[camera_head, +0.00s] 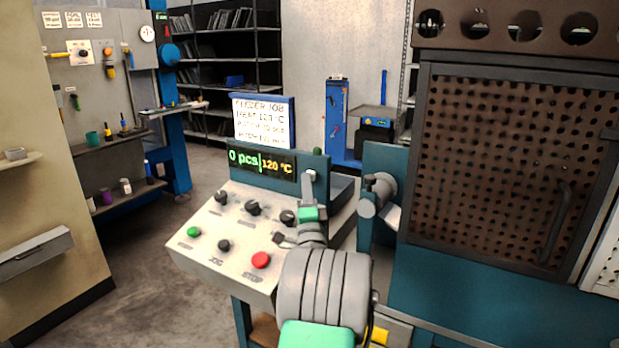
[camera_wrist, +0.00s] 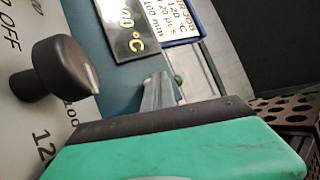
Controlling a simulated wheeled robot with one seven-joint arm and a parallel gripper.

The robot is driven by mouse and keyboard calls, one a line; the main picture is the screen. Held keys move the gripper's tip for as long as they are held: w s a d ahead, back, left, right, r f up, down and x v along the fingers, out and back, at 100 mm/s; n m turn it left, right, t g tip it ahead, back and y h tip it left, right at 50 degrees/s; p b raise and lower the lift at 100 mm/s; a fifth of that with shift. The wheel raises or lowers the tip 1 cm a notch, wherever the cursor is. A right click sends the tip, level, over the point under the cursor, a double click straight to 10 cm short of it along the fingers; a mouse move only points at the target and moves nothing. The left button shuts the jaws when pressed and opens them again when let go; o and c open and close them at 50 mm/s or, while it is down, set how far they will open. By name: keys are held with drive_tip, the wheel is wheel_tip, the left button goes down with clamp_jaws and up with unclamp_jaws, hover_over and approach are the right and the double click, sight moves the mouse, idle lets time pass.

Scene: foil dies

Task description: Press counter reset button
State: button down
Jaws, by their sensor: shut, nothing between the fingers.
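The counter display (camera_head: 261,161) on the teal housing reads "0 pcs" and "120 °C". It is partly cut off in the wrist view (camera_wrist: 127,28). A small green round part (camera_head: 317,152) sits at the housing's right end; I cannot tell if it is the reset button. My gripper (camera_head: 309,175) is shut and empty before the housing's right end. Its fingers (camera_wrist: 159,90) reach toward the display side; contact cannot be told.
Three black knobs, one of them the middle knob (camera_head: 253,208), stand on the panel, and one looms close in the wrist view (camera_wrist: 65,68). A job sign (camera_head: 264,121) stands above the display. A perforated guard door (camera_head: 510,165) and a grey cylinder (camera_head: 380,187) are to the right.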

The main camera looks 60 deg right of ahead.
drive_tip(key=shift+d, duration=0.1)
idle(0.4)
drive_tip(key=shift+a, duration=0.9)
drive_tip(key=shift+s+a+b, duration=0.15)
drive_tip(key=shift+a+b, duration=0.1)
drive_tip(key=shift+a, duration=1)
drive_tip(key=shift+s+a+b, duration=0.15)
drive_tip(key=shift+a+b, duration=0.1)
drive_tip(key=shift+a, duration=1)
